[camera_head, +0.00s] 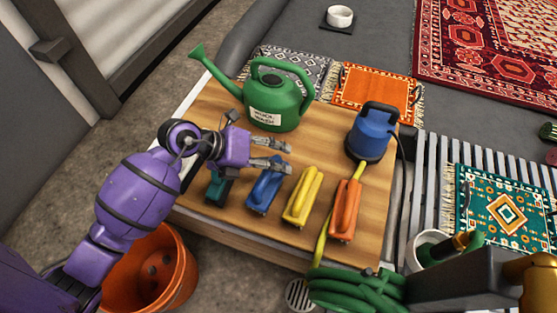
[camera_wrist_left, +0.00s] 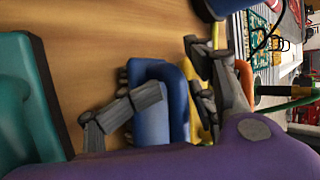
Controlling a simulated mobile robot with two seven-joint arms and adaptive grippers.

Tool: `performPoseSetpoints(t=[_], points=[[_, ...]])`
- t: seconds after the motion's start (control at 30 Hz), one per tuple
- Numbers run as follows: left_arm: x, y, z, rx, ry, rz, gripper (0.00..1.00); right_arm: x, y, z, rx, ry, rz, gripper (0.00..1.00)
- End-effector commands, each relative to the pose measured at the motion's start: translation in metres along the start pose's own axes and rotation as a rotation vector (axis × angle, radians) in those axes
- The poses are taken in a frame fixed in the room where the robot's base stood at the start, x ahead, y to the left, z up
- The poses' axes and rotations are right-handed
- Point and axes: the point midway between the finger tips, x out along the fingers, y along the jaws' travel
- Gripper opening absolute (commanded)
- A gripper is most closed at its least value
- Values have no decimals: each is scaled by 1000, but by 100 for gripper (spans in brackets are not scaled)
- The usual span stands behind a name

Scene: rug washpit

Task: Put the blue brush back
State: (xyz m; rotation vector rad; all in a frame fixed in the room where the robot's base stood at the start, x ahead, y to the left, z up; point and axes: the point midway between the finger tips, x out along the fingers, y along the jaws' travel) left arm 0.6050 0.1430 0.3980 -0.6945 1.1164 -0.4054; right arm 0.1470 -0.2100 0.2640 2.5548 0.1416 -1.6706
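The blue brush (camera_head: 264,190) lies on the wooden tabletop (camera_head: 215,115), in a row between a teal brush (camera_head: 218,188) and a yellow brush (camera_head: 302,197). My left gripper (camera_head: 284,154) is open, with its fingers apart and nothing between them in the head view; it appears just beyond the blue brush. In the left wrist view, the blue brush (camera_wrist_left: 152,105) shows between the two spread fingers of the gripper (camera_wrist_left: 180,85). I cannot tell whether a finger touches it. Part of the brush is hidden behind my purple wrist there. My right gripper is not in view.
An orange brush (camera_head: 345,211) ends the row at right. A green watering can (camera_head: 275,95) and a blue pump (camera_head: 372,130) stand behind. An orange bucket (camera_head: 165,275) is on the floor at front left. A coiled green hose (camera_head: 350,292) lies at the front right.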

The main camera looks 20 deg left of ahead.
Motion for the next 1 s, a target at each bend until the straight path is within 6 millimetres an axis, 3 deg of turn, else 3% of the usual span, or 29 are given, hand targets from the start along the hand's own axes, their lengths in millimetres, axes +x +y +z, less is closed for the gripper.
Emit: performPoseSetpoints(t=[0.03, 0.2, 0.4, 0.6, 1.0], points=[[-16, -2, 1, 3, -3, 3, 51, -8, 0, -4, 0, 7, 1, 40], [-53, -3, 2, 4, -3, 1, 51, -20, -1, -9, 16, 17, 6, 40], [-82, -2, 1, 2, -2, 0, 51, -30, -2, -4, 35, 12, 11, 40], [-92, -1, 1, 2, -2, -1, 51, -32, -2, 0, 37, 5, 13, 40], [-91, -1, 1, 2, -2, -2, 51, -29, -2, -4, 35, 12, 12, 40]])
